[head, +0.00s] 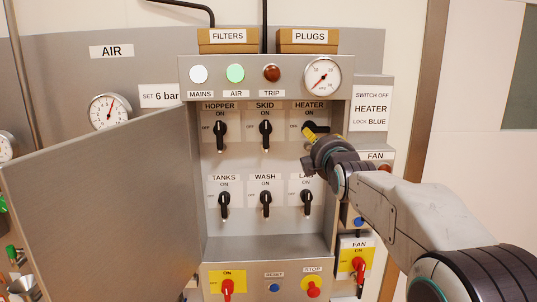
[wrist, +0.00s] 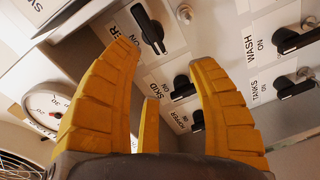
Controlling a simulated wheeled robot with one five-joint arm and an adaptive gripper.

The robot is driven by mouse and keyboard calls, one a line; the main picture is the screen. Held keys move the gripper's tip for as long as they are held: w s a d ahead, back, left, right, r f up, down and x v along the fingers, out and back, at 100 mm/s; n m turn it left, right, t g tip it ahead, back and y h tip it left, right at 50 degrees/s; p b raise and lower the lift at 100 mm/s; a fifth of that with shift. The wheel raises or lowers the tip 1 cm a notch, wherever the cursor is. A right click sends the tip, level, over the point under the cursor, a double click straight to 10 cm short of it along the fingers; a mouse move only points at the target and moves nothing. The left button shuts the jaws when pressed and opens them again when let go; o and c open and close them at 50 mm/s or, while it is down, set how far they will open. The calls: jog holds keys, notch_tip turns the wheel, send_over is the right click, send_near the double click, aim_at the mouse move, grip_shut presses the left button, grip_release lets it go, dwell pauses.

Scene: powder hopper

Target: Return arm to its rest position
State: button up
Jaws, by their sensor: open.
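My gripper (head: 312,137) is in front of the cabinet panel, just below the HEATER switch (head: 325,127), and covers part of it. The HEATER switch handle (wrist: 150,28) lies crosswise to the SKID handle (wrist: 183,87), apart from the fingers. My arm reaches in from the lower right.
The cabinet door (head: 95,215) stands open at the left. The HOPPER switch (head: 220,133), WASH switch (head: 265,203) and LAB switch (head: 306,200) point upright. FILTERS box (head: 228,48) and PLUGS box (head: 308,48) sit on top. A red FAN switch (head: 358,266) is beside my arm.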

jog(key=s+f+m+g, duration=0.5)
jog(key=s+f+m, duration=0.1)
jog(key=f, duration=0.6)
jog(key=s+f+m+g, duration=0.5)
jog(key=s+f+m, duration=0.1)
jog(key=f, duration=0.6)
jog(key=s+f+m+g, duration=0.3)
jog(key=s, duration=2.7)
jog(key=shift+d+m, duration=0.3)
jog(key=shift+d, duration=0.05)
